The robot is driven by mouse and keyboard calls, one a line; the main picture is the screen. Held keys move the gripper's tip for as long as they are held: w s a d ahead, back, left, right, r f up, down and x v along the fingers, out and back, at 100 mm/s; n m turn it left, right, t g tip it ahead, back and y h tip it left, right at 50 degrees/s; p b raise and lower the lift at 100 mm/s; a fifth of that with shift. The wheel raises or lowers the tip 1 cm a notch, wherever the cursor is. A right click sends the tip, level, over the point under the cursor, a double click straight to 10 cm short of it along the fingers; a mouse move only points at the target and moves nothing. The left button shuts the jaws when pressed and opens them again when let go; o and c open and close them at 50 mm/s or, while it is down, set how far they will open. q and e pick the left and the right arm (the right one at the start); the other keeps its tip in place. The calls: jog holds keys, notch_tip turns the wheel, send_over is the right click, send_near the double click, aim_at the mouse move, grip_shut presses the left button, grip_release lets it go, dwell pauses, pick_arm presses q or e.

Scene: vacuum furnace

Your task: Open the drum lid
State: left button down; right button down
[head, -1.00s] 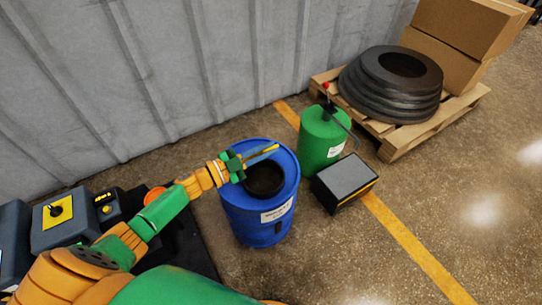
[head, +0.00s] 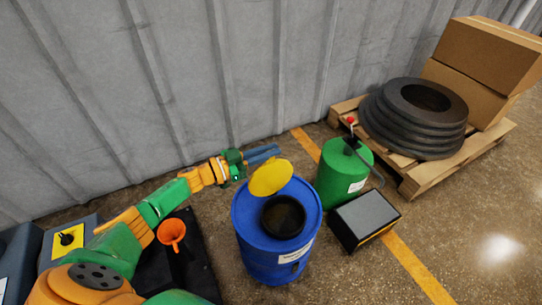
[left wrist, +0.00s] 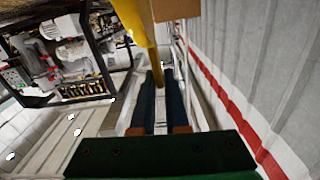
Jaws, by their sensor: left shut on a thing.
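The blue drum (head: 262,255) stands upright on the floor in the head view, with a dark round opening (head: 284,216) in its top. The round yellow lid (head: 270,178) is raised and tilted above the back of the drum, clear of the opening. My left gripper (head: 268,153) is shut on the lid's upper edge. The left wrist view shows the yellow lid (left wrist: 138,25) nearly edge-on, reaching down between the fingers of the left gripper (left wrist: 160,85). Whether the lid's lower edge touches the drum I cannot tell. My right gripper is not in view.
A green canister (head: 342,175) and a dark box (head: 362,216) stand right of the drum. A pallet (head: 425,178) bears black rings (head: 418,115) and cardboard boxes (head: 490,55). An orange funnel (head: 172,232) is left of the drum. A grey wall (head: 180,70) is close behind.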

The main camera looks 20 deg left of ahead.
pick_arm(q)
jog(key=shift+w+a, duration=0.1)
jog(key=shift+a, duration=0.05)
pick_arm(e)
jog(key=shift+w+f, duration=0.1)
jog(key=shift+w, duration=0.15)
pick_arm(q)
jog(key=c, duration=0.9)
grip_release()
jog(key=shift+f, duration=0.1)
jog(key=shift+c, duration=0.2)
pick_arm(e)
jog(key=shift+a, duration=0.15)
pick_arm(q)
jog(key=p+v, duration=0.1)
jog(key=v, duration=0.6)
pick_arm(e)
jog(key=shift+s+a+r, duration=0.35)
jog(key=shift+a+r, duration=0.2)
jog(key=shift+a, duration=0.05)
